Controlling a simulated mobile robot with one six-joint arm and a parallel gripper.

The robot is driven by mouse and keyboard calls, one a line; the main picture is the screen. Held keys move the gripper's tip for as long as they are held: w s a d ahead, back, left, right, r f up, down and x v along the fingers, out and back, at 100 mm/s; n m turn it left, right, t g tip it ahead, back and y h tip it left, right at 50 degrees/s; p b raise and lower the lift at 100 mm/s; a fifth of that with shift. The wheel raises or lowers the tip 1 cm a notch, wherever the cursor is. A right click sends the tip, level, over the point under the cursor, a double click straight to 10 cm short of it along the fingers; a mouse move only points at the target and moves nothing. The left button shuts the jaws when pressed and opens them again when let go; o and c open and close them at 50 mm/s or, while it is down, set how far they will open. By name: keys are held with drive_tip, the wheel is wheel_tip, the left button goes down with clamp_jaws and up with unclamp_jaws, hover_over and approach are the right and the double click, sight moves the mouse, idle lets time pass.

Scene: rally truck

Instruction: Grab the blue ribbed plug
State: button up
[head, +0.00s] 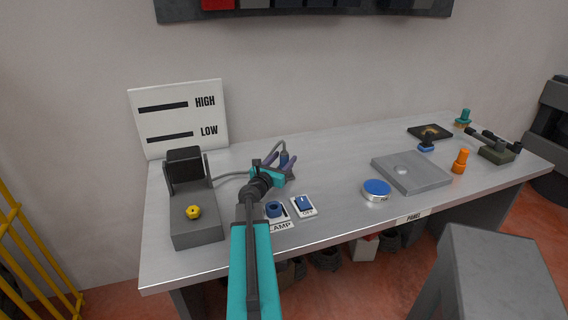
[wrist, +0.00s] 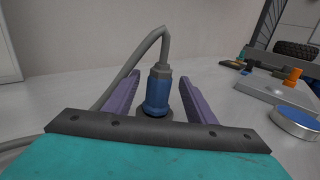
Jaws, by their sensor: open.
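The blue ribbed plug (wrist: 157,92) stands upright on the bench, with a grey cable bending away from its top to the left. In the wrist view it sits between the two purple fingers of my gripper (wrist: 157,95), with a gap on each side. In the head view the plug (head: 284,159) shows just beyond my gripper (head: 281,164), partly hidden by the arm. My gripper is open and low over the bench.
A grey box with a yellow knob (head: 193,212) stands left, before a HIGH/LOW board (head: 180,117). A blue ring (head: 274,209) and a switch (head: 303,206) are near the front edge. A blue-topped disc (head: 377,189), grey plate (head: 411,175) and orange peg (head: 461,160) lie right.

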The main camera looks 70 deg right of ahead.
drive_tip(key=shift+s+d+r+p, duration=0.15)
drive_tip(key=shift+d+p, duration=0.65)
drive_tip(key=shift+d, duration=0.9)
drive_tip(key=shift+s+d, duration=0.15)
drive_tip(key=shift+d, duration=0.75)
drive_tip(key=shift+c, duration=0.4)
drive_tip(key=c, duration=1.1)
